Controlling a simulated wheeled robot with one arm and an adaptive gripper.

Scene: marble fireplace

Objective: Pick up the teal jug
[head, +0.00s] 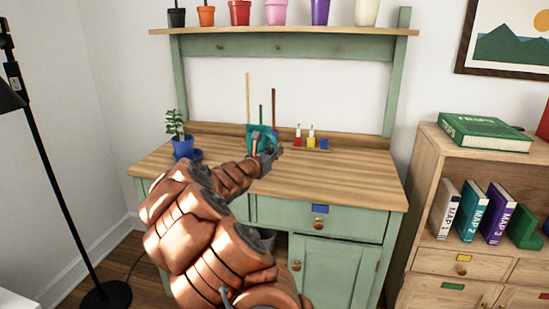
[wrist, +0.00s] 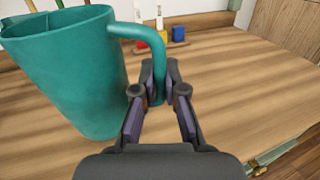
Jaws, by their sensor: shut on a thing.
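The teal jug (wrist: 75,75) stands upright on the wooden worktop at the left of the wrist view, its handle toward the right. My gripper (wrist: 158,90) is shut on the lower part of the jug's handle (wrist: 157,55). In the head view the jug (head: 258,138) is small near the back of the bench, partly hidden by my gripper (head: 272,157). Thin sticks rise at the jug in the head view; whether they stand in it or behind it I cannot tell.
A potted plant in a blue pot (head: 183,146) stands left on the worktop (head: 330,180). Small red, yellow and blue items (head: 311,138) sit behind the jug, to the right. A shelf of pots (head: 285,31) hangs above. The right of the worktop is clear.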

